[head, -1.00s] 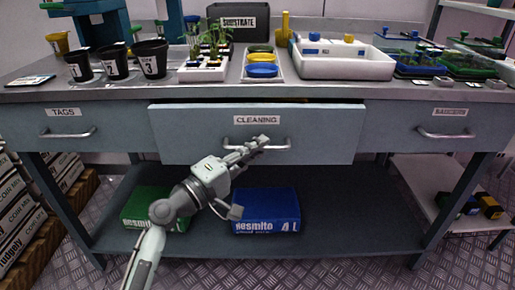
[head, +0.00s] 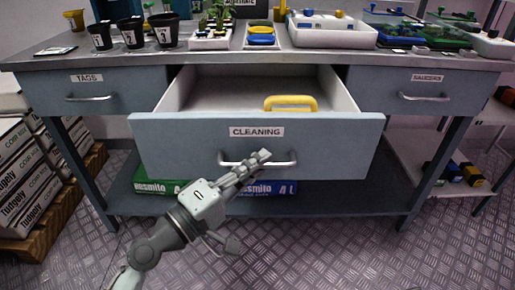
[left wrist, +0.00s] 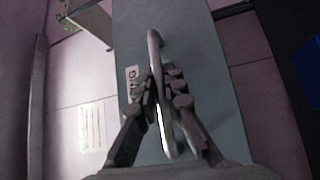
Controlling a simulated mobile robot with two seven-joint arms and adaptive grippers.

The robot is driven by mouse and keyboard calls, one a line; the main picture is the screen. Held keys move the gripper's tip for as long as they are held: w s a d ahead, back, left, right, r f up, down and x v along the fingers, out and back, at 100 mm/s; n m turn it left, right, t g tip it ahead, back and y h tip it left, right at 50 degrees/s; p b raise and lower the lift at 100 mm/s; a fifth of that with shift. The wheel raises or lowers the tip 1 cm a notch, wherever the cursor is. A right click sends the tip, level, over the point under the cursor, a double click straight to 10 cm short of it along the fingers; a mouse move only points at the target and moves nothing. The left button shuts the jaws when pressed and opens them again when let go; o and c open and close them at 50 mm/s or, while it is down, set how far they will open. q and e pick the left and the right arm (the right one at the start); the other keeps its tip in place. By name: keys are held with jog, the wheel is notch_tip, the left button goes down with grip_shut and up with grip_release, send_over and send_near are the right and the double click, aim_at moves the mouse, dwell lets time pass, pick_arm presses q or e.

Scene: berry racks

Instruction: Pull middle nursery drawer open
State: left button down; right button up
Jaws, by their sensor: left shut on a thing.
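The middle drawer, labelled CLEANING (head: 345,148), is pulled well out from the bench. Its white inside shows, with a yellow handle-shaped thing (head: 292,101) lying in it. My left gripper (head: 262,158) is shut on the drawer's metal bar handle (head: 285,163), near the middle of the bar. In the left wrist view the bar handle (left wrist: 155,55) runs between the two fingers of the gripper (left wrist: 165,98), with the drawer front (left wrist: 205,75) behind it. My right gripper is not in view.
The TAGS drawer (head: 125,92) and the SAUCERS drawer (head: 385,92) are shut on either side. Black pots (head: 131,33), a white tray (head: 335,36) and other things stand on the bench top. Boxes (head: 25,170) are stacked at left. The floor in front is clear.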

pick_arm(q)
jog(key=shift+s, duration=0.8)
jog(key=c, duration=1.6)
grip_release()
jog(key=v, duration=1.2)
jog(key=shift+s+f, duration=0.1)
